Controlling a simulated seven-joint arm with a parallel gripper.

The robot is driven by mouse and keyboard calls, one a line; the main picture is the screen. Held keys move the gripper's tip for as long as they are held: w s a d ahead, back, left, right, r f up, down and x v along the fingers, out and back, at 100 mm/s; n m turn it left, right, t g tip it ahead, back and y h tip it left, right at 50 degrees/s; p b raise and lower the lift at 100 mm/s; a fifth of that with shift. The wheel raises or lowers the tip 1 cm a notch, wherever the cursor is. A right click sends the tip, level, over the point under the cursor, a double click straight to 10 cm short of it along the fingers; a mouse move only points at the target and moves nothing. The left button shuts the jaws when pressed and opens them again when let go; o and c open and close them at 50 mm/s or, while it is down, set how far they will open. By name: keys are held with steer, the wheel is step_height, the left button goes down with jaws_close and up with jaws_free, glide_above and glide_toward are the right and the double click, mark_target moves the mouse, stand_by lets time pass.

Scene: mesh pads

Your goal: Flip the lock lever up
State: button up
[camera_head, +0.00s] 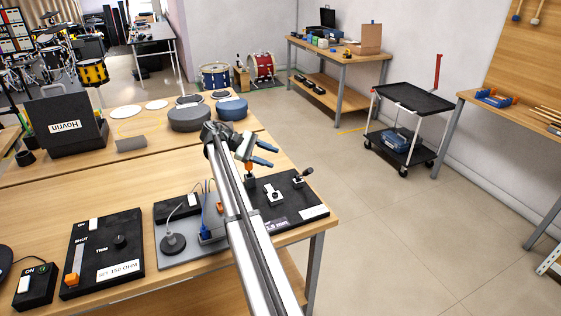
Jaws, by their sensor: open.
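A black panel (262,218) lies at the right end of the wooden table. It carries a small lever with an orange part (249,168), a white-based switch (275,196) and a dark-knobbed lever (303,176) near its right edge. No readable label shows which is the lock lever. My gripper (276,156) is open and empty, its two blue-grey fingers pointing right. In the picture it is just above and right of the orange part; I cannot tell whether they touch. My arm hides the panel's left part.
Left of my arm are a grey plate with a round black knob (173,243) and a black panel with an orange slider (71,280). Round grey pads (190,119) and a black case (72,122) stand farther back. Open floor lies right of the table.

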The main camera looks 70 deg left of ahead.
steer(key=shift+v, duration=0.8)
